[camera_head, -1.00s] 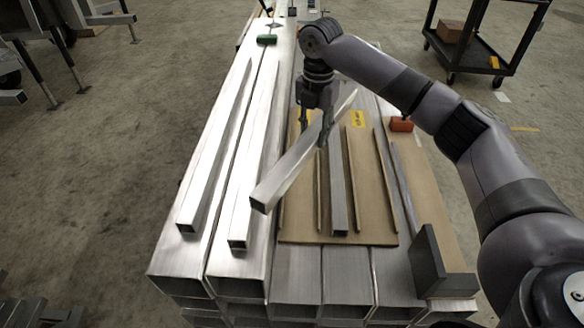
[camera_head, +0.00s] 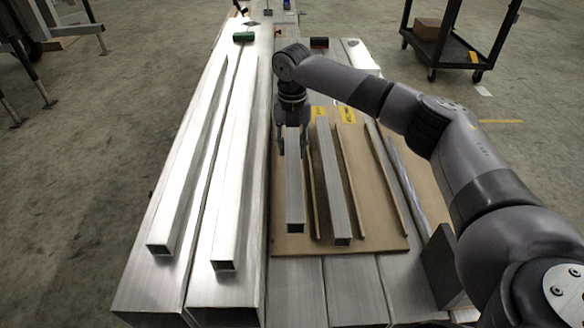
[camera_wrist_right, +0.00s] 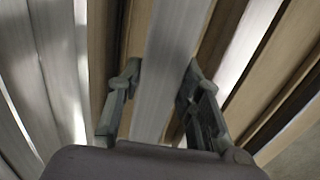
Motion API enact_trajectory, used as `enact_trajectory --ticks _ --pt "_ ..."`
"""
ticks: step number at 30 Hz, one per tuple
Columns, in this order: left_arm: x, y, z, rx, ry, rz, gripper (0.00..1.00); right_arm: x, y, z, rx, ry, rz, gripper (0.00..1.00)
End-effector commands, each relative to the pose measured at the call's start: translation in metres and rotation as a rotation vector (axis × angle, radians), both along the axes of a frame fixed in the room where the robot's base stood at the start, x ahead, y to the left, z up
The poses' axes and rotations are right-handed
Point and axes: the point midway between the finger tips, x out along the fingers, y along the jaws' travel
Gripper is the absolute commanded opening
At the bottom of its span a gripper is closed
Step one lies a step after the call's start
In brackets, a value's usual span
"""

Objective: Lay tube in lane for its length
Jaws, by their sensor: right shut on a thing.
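My right gripper (camera_head: 292,146) is shut on a square aluminium tube (camera_head: 295,195) near its far end. The tube runs parallel to the lanes over the left lane of the brown board (camera_head: 368,236), left of a thin wooden strip (camera_head: 311,200). I cannot tell whether its whole length rests on the board. A second tube (camera_head: 332,185) lies in the lane to the right. In the right wrist view the held tube (camera_wrist_right: 175,65) passes between the two fingers (camera_wrist_right: 158,100). My left gripper is not in view.
Two long tubes (camera_head: 188,165) (camera_head: 235,175) lie on the large aluminium beams at the left. A dark angled block (camera_head: 442,265) stands at the board's right. A cart (camera_head: 450,50) stands behind.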

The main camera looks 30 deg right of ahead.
Motion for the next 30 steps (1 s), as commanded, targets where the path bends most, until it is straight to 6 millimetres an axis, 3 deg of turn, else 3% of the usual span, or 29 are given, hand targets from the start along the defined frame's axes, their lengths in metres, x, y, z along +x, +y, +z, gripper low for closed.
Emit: enact_trajectory --ticks 16,29,30 --pt "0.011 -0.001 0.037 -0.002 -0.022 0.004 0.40 0.000 0.000 -0.064 0.002 -0.001 -0.001 0.00" --pt "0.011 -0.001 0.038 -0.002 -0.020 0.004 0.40 0.000 0.000 -0.069 0.002 -0.002 -0.001 0.00" --pt "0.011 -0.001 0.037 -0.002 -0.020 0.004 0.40 0.000 0.000 -0.070 0.001 0.000 -0.001 0.35"
